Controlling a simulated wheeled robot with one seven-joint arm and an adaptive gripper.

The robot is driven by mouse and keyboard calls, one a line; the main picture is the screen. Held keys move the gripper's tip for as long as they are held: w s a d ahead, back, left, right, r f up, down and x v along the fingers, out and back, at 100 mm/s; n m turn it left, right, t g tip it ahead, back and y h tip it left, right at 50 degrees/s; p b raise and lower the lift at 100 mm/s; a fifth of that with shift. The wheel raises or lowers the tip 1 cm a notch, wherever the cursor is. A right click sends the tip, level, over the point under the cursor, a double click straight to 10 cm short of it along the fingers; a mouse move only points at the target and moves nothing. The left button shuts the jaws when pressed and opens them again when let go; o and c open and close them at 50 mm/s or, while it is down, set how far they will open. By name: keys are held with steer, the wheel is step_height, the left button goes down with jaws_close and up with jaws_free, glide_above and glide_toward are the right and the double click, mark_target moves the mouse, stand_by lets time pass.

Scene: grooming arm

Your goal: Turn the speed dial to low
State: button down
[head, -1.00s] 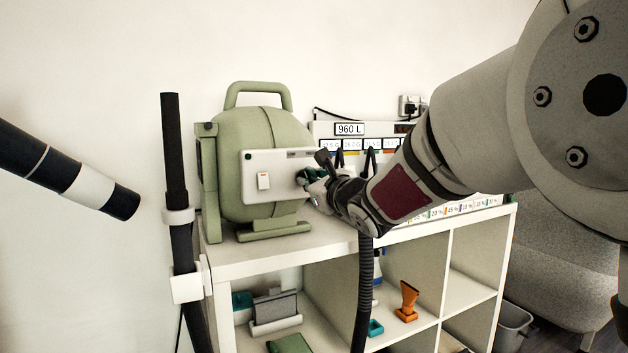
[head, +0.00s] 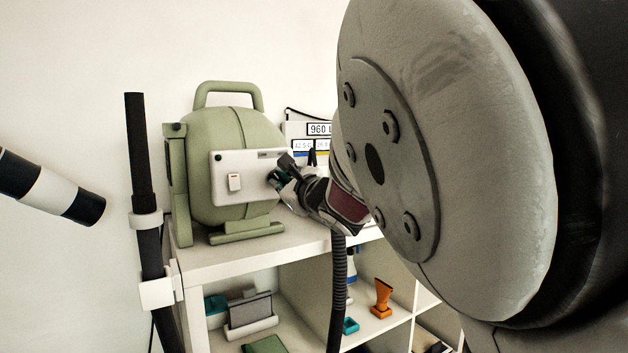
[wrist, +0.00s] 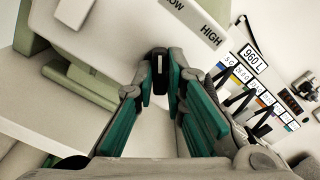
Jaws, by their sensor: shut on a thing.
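The green dryer machine (head: 235,135) stands on the shelf top, with a pale control panel (head: 222,190) on its front. The speed dial (wrist: 159,66) is a small black knob with a white line, seen in the wrist view. My gripper (wrist: 161,78) is shut on the dial, a teal pad on each side. In the head view, my gripper (head: 279,177) is at the panel's right edge and hides the dial.
A black hose (head: 338,290) hangs in front of the white shelf (head: 235,263). A dark upright pole (head: 138,160) stands left of the machine. Signs (wrist: 252,60) are on the right.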

steer(key=n, duration=0.3)
steer(key=shift+f+n, duration=0.15)
steer(key=shift+n, duration=0.25)
steer(key=c, duration=1.5)
jaws_free()
steer(key=shift+c, duration=0.2)
steer(key=shift+s+d, duration=0.1)
